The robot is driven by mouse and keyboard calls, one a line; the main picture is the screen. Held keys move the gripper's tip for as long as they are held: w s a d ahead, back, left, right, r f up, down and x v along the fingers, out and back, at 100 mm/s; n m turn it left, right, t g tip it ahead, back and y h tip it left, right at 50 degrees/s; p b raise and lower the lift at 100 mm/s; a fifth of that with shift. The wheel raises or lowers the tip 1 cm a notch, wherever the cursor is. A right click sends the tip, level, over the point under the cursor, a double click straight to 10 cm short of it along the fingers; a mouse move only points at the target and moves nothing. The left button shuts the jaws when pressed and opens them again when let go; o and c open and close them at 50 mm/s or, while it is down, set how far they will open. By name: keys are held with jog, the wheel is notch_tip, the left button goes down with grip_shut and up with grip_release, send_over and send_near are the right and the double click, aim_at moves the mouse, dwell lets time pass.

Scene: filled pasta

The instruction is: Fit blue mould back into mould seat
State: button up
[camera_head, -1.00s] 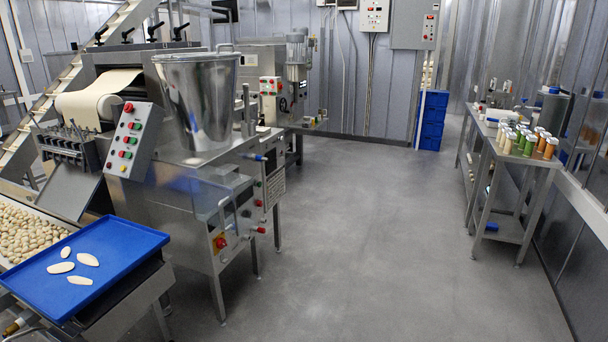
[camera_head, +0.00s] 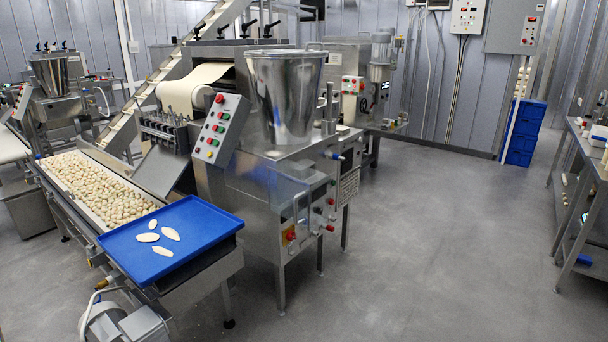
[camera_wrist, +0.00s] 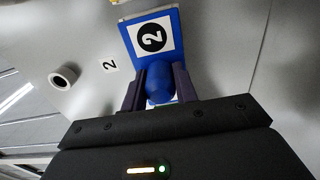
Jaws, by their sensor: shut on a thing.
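My gripper (camera_wrist: 160,88) is shut on the mould's rounded blue handle, with one dark finger on each side. The plate reaches out beyond the fingertips. My gripper and the mould do not show in the head view. The pasta machine (camera_head: 280,185) stands left of centre in the head view, some way off. I cannot make out the mould seat in either view.
A blue tray (camera_head: 205,222) with several flat pasta pieces sits beside a conveyor of filled pasta (camera_head: 90,182). A steel bench (camera_head: 578,150) stands at the right, blue crates (camera_head: 522,132) at the back. The grey floor (camera_head: 420,240) between is clear. A small 2 card (camera_wrist: 109,66) lies below the gripper.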

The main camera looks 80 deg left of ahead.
jog(key=shift+s+a, duration=0.3)
jog(key=shift+a, duration=0.1)
dwell(0.9)
jog(key=p+v, duration=0.2)
jog(key=v, duration=0.4)
dwell(1.5)
jog(key=shift+s, duration=0.2)
